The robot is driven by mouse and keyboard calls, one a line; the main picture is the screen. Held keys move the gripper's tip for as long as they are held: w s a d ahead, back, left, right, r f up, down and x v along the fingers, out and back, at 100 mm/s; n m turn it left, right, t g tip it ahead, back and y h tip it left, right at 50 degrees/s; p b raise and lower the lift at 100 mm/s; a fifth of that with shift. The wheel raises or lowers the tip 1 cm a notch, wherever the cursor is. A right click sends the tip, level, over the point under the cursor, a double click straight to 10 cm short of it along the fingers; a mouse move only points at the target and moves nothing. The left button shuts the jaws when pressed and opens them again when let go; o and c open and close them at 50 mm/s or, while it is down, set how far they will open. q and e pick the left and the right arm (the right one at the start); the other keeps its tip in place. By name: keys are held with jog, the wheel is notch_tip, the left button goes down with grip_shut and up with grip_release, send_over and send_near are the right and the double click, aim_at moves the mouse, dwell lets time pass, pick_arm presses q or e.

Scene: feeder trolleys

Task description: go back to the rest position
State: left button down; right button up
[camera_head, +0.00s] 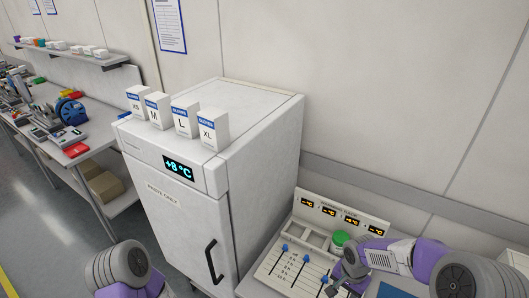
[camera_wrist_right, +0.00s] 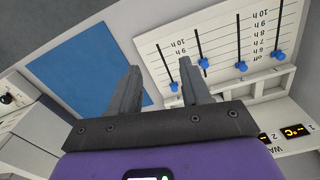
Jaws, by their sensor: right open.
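My right gripper (camera_head: 345,283) is over the slider panel (camera_head: 278,262) at the lower right of the head view. In the right wrist view the gripper (camera_wrist_right: 162,84) is open, with nothing between its fingers. Its fingertips are near the panel's edge and a blue mat (camera_wrist_right: 75,70); I cannot tell whether they touch anything. Part of my left arm shows at the bottom left of the head view, but its gripper is out of the frame.
A white cabinet (camera_head: 175,210) with a "+8 °C" display stands left of the panel, glove boxes (camera_head: 187,118) on top. A green-lidded jar (camera_head: 340,238) stands in the panel's compartments, close to my right arm. A cluttered bench (camera_head: 100,120) is at far left. The wall is behind.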

pick_arm(q)
notch_tip(320, 180, down, 10)
jog(key=b, duration=1)
pick_arm(e)
jog(key=s+a+f+n+y, duration=0.1)
jog(key=s+a+f, duration=0.3)
jog(key=f, duration=0.5)
jog(key=s+a+f+n+y, duration=0.1)
jog(key=s+a+f+n, duration=0.2)
jog(key=f, duration=0.6)
jog(key=s+a+f+n+y, duration=0.2)
jog(key=s+a+f, duration=0.4)
jog(key=f, duration=0.4)
jog(key=shift+s+a+t, duration=0.3)
jog(key=shift+s+a, duration=0.05)
jog(key=shift+s, duration=0.4)
pick_arm(q)
jog(key=shift+s, duration=0.15)
